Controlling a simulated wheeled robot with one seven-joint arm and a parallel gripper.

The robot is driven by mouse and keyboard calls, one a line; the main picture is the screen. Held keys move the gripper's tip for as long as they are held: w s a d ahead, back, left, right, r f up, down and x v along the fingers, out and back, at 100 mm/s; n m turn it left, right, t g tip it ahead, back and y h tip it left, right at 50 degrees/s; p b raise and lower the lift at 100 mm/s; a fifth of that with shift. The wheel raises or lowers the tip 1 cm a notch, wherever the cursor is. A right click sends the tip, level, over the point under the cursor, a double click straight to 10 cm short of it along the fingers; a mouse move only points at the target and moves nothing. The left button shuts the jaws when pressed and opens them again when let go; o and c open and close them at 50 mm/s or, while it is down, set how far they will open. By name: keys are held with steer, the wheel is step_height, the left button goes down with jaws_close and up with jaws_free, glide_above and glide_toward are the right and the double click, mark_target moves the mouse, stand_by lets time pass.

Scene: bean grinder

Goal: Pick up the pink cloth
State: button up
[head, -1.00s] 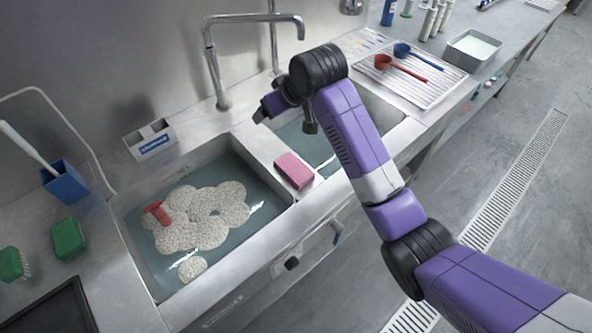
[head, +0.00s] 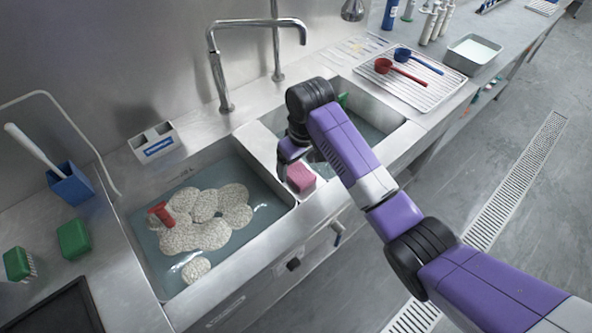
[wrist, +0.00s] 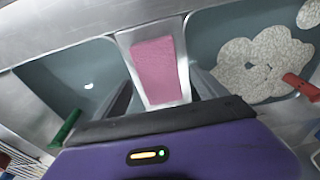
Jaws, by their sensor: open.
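The pink cloth (head: 301,178) is a folded block on the metal divider between the two sink basins. In the wrist view the pink cloth (wrist: 155,68) lies straight ahead, between my two fingers. My gripper (head: 286,170) points down just to the left of the cloth in the head view, and the arm covers part of the divider. In the wrist view my gripper (wrist: 162,88) is open, with one finger on each side of the cloth and nothing held. I cannot tell whether a finger touches it.
The left basin (head: 150,255) holds water, pale foam (head: 205,222) and a red-handled item (head: 160,213). A faucet (head: 222,75) rises behind. A green item (head: 343,100) shows in the right basin. A ribbed tray (head: 420,88) with red and blue scoops lies right.

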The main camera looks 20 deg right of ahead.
steer(key=shift+w+f, duration=0.1)
steer(key=shift+f, duration=0.65)
steer(key=c, duration=1.4)
steer(key=shift+c, duration=0.2)
steer(key=shift+r, duration=0.1)
step_height(320, 180, up, 12)
steer(key=f+b, duration=0.1)
step_height(320, 180, up, 9)
steer(key=p, duration=0.6)
glide_above(296, 170)
